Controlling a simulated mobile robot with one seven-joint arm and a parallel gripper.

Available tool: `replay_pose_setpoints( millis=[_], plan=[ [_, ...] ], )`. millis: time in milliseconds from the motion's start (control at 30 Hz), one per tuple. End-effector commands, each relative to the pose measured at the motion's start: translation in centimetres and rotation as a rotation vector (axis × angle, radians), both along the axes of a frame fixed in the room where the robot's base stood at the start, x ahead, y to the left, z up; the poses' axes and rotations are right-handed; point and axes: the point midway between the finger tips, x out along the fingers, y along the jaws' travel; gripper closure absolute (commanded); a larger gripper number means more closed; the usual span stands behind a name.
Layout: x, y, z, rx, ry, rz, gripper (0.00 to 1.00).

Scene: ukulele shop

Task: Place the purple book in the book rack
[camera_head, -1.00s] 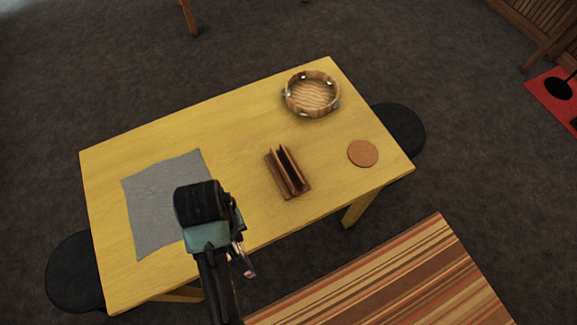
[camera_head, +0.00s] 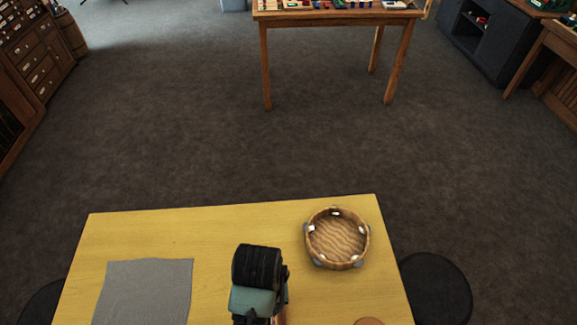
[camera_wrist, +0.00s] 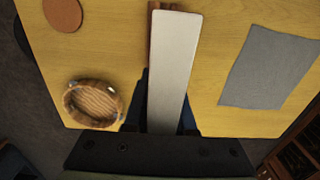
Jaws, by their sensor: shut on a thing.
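In the wrist view my gripper (camera_wrist: 167,104) is shut on a long, flat book (camera_wrist: 174,60), with one dark finger on each side. Its pale, whitish narrow side faces the camera, so no purple cover shows. The brown wooden book rack (camera_wrist: 165,5) shows only in part at the top of the wrist view, past the book's far end. I cannot tell whether the book touches the rack. In the head view my arm hides the gripper and the book, and the rack is not clearly visible.
A wooden tambourine (camera_head: 337,238) lies on the yellow table (camera_head: 215,225). A grey cloth (camera_head: 145,290) lies at the left and a round brown coaster (camera_head: 369,321) at the right. Black stools (camera_head: 436,290) stand beside the table. Another wooden table (camera_head: 335,14) is far back.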

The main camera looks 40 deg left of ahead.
Motion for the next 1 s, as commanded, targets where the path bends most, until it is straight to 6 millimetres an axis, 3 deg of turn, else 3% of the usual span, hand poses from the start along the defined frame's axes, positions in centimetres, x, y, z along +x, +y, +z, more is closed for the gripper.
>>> replay_pose_setpoints(
  millis=[300, 700, 1000],
  plan=[
    [-0.1, -0.1, -4.9, -0.002, 0.003, 0.001, 1.0],
    [-0.1, 0.0, -9.3, -0.001, 0.002, 0.0, 1.0],
    [-0.1, 0.0, -9.8, 0.0, 0.0, 0.0, 1.0]
  ],
)
